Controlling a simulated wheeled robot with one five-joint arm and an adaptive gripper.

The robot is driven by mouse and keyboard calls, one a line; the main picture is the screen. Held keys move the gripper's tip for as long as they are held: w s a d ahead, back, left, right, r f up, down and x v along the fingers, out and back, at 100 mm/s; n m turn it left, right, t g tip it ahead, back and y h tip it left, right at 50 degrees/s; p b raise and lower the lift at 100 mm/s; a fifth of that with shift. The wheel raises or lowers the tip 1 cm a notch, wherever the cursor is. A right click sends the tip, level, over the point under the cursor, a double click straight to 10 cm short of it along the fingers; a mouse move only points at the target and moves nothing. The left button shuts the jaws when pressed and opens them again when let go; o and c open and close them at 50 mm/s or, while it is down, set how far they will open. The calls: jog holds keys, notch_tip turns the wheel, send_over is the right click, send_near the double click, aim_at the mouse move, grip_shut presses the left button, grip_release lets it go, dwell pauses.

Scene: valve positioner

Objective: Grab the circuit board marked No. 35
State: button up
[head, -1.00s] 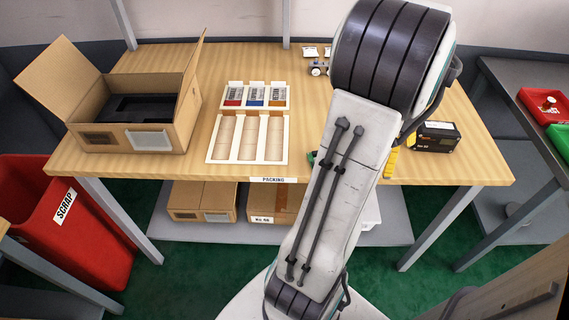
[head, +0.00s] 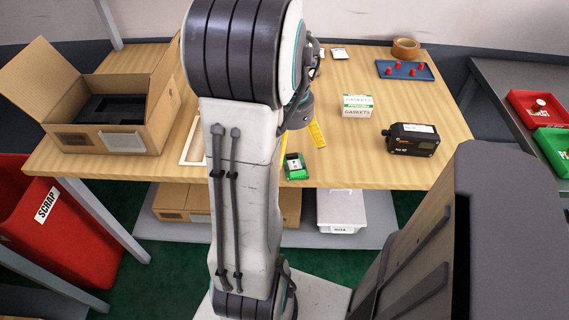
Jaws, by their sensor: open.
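A small green circuit board (head: 297,168) with a pale part on it lies near the front edge of the wooden packing table (head: 350,172). Its number is too small to read. My gripper (head: 302,157) is open and empty, its two yellow fingers showing just behind and beside the board. My arm hides much of the gripper and part of its left finger. I cannot tell how high the fingers are above the table.
A gaskets box (head: 357,107) and a black device (head: 412,140) stand to the right. Behind them are a blue tray (head: 404,70) with red pieces and a tape roll (head: 405,48). An open carton (head: 150,125) stands at left. My arm mostly hides a pale tray (head: 190,150).

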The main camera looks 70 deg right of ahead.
aim_at(293, 165)
jog(key=m, duration=0.4)
jog(key=shift+d+f, duration=0.1)
jog(key=shift+d, duration=0.1)
jog(key=shift+s+d+f+b, duration=0.1)
jog(key=shift+f+b, duration=0.2)
jog(key=shift+f, duration=1.5)
jog(key=shift+s+d+f+b, duration=0.1)
jog(key=shift+f+b, duration=0.2)
jog(key=shift+f, duration=1.45)
jog(key=shift+c, duration=0.5)
jog(key=shift+a, duration=0.1)
jog(key=c, duration=1.3)
jog(key=shift+r+m, duration=0.15)
jog(key=shift+m, duration=0.15)
jog(key=shift+c, duration=0.2)
